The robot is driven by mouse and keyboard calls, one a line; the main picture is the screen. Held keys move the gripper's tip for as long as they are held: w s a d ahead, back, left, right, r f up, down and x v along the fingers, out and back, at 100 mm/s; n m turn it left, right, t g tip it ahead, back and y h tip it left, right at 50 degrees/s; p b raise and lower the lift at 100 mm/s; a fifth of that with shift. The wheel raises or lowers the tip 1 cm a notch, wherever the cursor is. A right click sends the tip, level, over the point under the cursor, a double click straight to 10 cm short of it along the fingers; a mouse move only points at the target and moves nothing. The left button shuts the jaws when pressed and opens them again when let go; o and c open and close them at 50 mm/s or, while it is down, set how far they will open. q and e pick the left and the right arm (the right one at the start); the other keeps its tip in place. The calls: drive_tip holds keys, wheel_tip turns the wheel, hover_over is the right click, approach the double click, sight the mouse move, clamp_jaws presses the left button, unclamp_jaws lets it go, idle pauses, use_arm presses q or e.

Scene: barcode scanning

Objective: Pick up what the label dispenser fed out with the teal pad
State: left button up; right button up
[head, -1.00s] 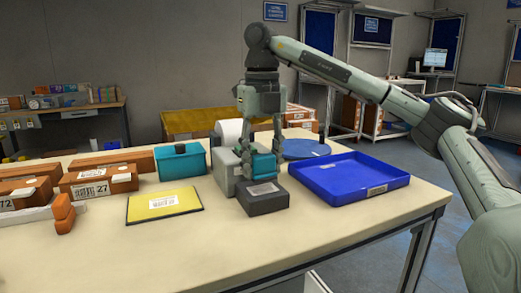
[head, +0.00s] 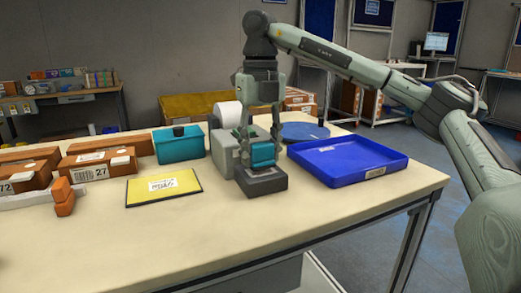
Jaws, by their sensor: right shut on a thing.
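The label dispenser (head: 222,150) is a grey box with a white roll (head: 227,113) at its back. A dark grey block (head: 264,186) stands at its front. My right gripper (head: 262,146) is shut on the teal pad (head: 262,157) and holds it upright over this block. The pad's lower end is at or just above the block's top; I cannot tell if they touch. No white label shows on the block's top now, where the pad and gripper cover much of it. My left gripper is not in view.
A blue tray (head: 303,152) lies right of the block, with a blue round disc (head: 295,131) behind it. The front table is clear.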

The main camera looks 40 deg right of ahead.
sight(260, 143)
drive_tip(key=shift+f+b, duration=0.4)
drive_tip(key=shift+f, duration=0.2)
idle(0.4)
idle(1.0)
wheel_tip(260, 143, up, 5)
drive_tip(key=p, duration=0.4)
drive_tip(key=shift+f, duration=0.1)
drive_tip(key=shift+r+p, duration=0.3)
drive_tip(key=shift+r, duration=0.8)
